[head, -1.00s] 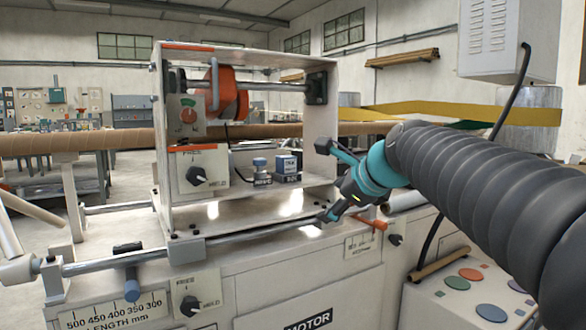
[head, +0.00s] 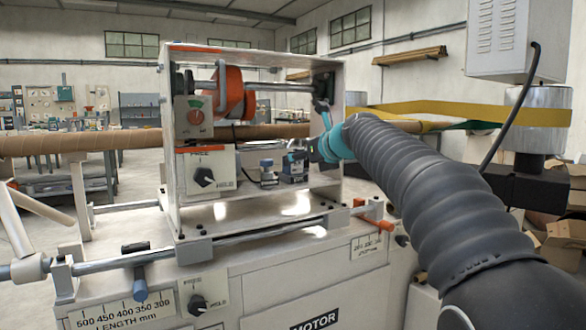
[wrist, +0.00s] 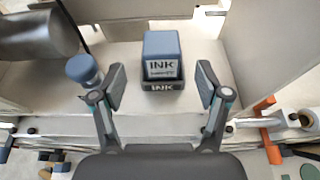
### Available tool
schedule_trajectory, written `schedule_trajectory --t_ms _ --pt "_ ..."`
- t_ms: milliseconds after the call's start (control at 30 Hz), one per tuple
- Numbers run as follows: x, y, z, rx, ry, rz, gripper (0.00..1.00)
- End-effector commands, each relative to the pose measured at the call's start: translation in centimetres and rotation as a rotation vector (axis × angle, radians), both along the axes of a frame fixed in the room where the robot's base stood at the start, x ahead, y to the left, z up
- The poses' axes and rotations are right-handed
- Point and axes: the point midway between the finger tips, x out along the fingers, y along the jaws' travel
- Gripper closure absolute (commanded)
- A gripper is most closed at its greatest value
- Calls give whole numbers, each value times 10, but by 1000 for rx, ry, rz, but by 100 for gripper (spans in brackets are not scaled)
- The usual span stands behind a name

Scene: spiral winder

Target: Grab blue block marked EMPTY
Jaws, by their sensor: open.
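A blue block (wrist: 162,45) sits upright in a dark holder (wrist: 162,87) in the wrist view. My gripper (wrist: 160,80) is open, with one finger on each side of the block and holder and a gap at both sides. In the head view my gripper (head: 308,150) reaches into the white machine frame from the right, and the block (head: 292,163) is partly hidden by it.
A small blue-knobbed item (wrist: 83,69) stands just left of the left finger. The white machine frame (head: 256,52) surrounds the shelf, with a roller and an orange wheel (head: 229,92) above. An orange handle (wrist: 265,106) sits at the right front.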

Motion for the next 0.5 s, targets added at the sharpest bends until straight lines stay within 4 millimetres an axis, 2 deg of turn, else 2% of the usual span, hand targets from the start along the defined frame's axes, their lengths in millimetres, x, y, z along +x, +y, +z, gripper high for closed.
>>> schedule_trajectory --t_ms 233,500 --pt "12 8 -5 0 1 1 25" --pt "41 25 -15 -1 0 1 25"
